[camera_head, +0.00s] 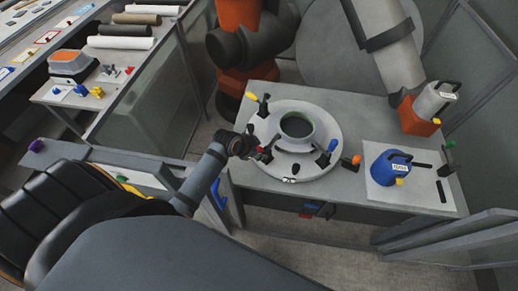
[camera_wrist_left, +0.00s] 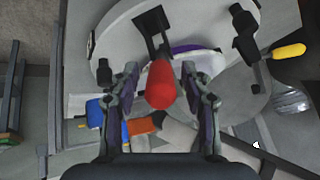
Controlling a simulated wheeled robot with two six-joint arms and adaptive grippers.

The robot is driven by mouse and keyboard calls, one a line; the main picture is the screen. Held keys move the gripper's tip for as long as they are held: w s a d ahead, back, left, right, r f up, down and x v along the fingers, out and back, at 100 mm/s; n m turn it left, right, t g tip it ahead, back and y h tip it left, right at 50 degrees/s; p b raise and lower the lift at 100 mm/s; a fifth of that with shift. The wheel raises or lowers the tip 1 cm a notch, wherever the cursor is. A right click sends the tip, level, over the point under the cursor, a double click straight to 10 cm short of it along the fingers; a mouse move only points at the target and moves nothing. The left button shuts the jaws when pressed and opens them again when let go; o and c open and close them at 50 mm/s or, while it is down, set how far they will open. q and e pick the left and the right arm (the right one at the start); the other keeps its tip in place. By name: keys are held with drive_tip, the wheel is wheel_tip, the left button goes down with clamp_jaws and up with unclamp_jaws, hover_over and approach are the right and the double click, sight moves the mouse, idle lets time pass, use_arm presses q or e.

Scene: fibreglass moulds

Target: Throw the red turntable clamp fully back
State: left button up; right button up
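The red clamp handle (camera_head: 262,151) is at the left front edge of the round turntable (camera_head: 324,118), partly hidden by my left gripper (camera_head: 256,153). In the left wrist view, the red handle (camera_wrist_left: 160,86) points toward the camera, between the two fingers of my left gripper (camera_wrist_left: 160,92). Those fingers are apart, with a visible gap on both sides of the handle. The handle joins a dark clamp bracket (camera_wrist_left: 153,32) on the turntable. A bowl-shaped mould (camera_head: 297,127) sits at the turntable's middle. My right gripper is not in view.
Other clamps with a yellow handle (camera_head: 251,96) and a blue handle (camera_head: 332,145) stand on the turntable rim. A blue container (camera_head: 388,168) stands on a white sheet to the right.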

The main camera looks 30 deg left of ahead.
use_arm(q)
drive_tip(key=v, duration=1.2)
drive_tip(key=shift+d, duration=0.1)
